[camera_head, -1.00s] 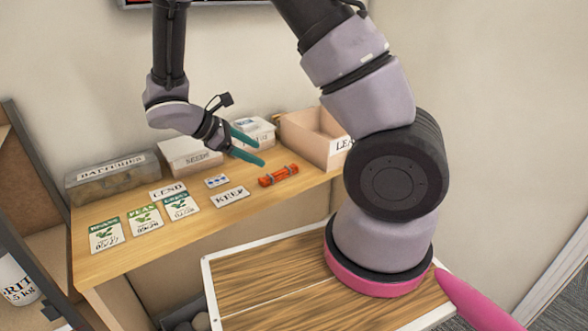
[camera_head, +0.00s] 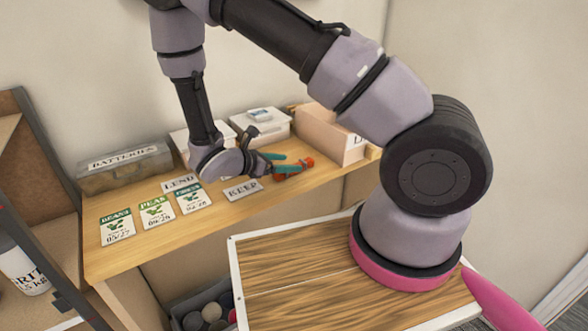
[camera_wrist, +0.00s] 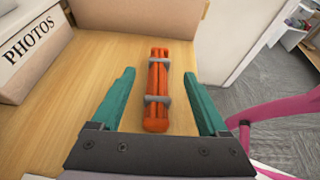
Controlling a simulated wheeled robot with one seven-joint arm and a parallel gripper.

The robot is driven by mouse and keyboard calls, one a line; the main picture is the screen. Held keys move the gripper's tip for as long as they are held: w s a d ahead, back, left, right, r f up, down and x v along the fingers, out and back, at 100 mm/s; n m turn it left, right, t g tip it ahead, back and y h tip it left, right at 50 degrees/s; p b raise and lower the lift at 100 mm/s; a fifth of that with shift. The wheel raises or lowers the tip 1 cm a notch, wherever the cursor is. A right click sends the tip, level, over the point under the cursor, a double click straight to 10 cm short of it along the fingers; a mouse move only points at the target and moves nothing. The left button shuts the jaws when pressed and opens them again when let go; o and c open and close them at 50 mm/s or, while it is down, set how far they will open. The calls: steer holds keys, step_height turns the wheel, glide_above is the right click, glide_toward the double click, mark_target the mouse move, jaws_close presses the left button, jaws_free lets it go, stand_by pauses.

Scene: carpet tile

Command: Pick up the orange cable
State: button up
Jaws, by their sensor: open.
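The orange cable (camera_wrist: 157,90) is a folded bundle with two grey ties, lying on the wooden shelf top. In the wrist view it lies lengthwise between the two teal fingers of my gripper (camera_wrist: 158,100), with a gap on each side. In the head view the cable (camera_head: 296,168) shows at the right part of the shelf, partly hidden by the teal fingertips of my gripper (camera_head: 278,163). My gripper is open and low over the shelf, its fingers pointing along the cable.
A box labelled PHOTOS (camera_wrist: 30,45) stands left of the fingers in the wrist view. A pinkish open box (camera_head: 328,132) stands behind the cable. LEND (camera_head: 180,182) and KEEP (camera_head: 243,190) cards and several seed packets lie left. The shelf edge is close.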

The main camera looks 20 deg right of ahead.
mark_target(298, 163)
steer(key=x, duration=0.4)
steer(key=shift+w+d+f, duration=0.15)
steer(key=shift+f, duration=0.15)
jaws_close()
steer(key=shift+r, duration=0.15)
